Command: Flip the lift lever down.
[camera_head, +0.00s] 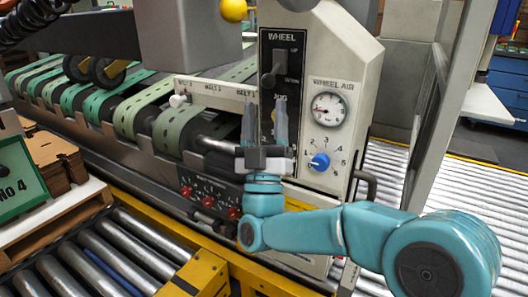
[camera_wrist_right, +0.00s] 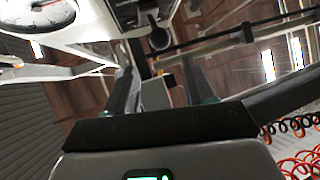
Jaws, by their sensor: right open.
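A black control plate (camera_head: 284,46) labelled WHEEL, with UP and DOWN marks, is on the pale machine housing. Its black lever (camera_head: 268,80) sits between those marks. No label reading LIFT is legible; a lower part of the plate, with a small yellow patch, is partly hidden by my right gripper. My right gripper (camera_head: 265,108) points upward in front of this lower part, its two fingers apart with nothing held. The right wrist view shows the open fingers (camera_wrist_right: 163,85) and a dark round knob (camera_wrist_right: 158,38) beyond them. Contact with any lever cannot be told. My left gripper is out of view.
A WHEEL AIR gauge (camera_head: 328,109) and blue knob (camera_head: 320,162) are right of my gripper. Red knobs (camera_head: 210,200) are low on the left. Green belts (camera_head: 130,115) run left. A metal post (camera_head: 438,105) stands right.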

